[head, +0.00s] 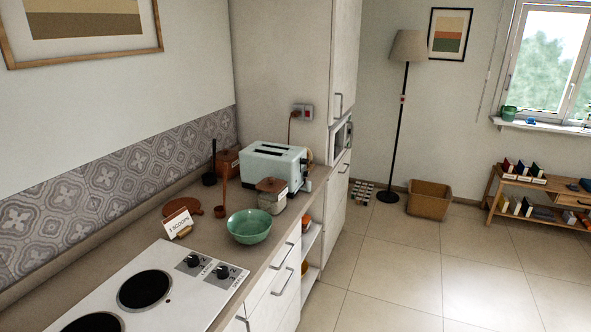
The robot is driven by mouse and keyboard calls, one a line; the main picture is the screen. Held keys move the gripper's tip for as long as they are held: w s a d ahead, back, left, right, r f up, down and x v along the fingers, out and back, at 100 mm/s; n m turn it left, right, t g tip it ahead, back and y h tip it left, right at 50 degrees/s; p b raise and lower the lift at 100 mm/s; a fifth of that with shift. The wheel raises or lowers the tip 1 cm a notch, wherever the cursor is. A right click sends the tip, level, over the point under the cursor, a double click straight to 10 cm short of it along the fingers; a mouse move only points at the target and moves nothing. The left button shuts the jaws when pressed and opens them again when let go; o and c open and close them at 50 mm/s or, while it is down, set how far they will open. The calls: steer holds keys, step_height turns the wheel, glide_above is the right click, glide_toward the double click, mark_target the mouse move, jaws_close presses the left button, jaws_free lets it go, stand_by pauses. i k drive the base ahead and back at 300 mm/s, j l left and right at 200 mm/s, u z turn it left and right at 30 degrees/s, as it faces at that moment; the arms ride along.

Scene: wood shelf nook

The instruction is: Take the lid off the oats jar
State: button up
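A squat pale jar (271,203) stands upright on the counter, in front of the toaster. A flat brown lid (271,185) sits on its top. It looks like the oats jar, but any label is too small to read. My gripper is not in view.
A green bowl (249,226) stands close to the jar on the near side, and a brown scoop (221,211) with a tall handle stands to its left. The toaster (275,164) is right behind. A card (178,223), a round board (182,207) and the hob (165,290) lie further left.

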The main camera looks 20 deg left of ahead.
mark_target(271, 185)
steer(key=i+u, duration=0.45)
steer(key=i+l+u, duration=0.25)
steer(key=i+u, duration=0.2)
steer(key=i+l+u, duration=0.7)
steer(key=u, duration=0.2)
steer(key=i+l+u, duration=0.15)
steer(key=u, duration=0.3)
steer(key=i+l+u, duration=0.1)
steer(key=l+u, duration=0.15)
steer(key=u, duration=0.25)
steer(key=i+l+u, duration=0.1)
steer(key=l+u, duration=0.15)
steer(key=u, duration=0.2)
steer(key=l+u, duration=0.3)
steer(key=u, duration=0.2)
steer(key=l+u, duration=0.3)
steer(key=u, duration=0.15)
steer(key=l+u, duration=0.25)
steer(key=u, duration=0.25)
steer(key=l+u, duration=0.4)
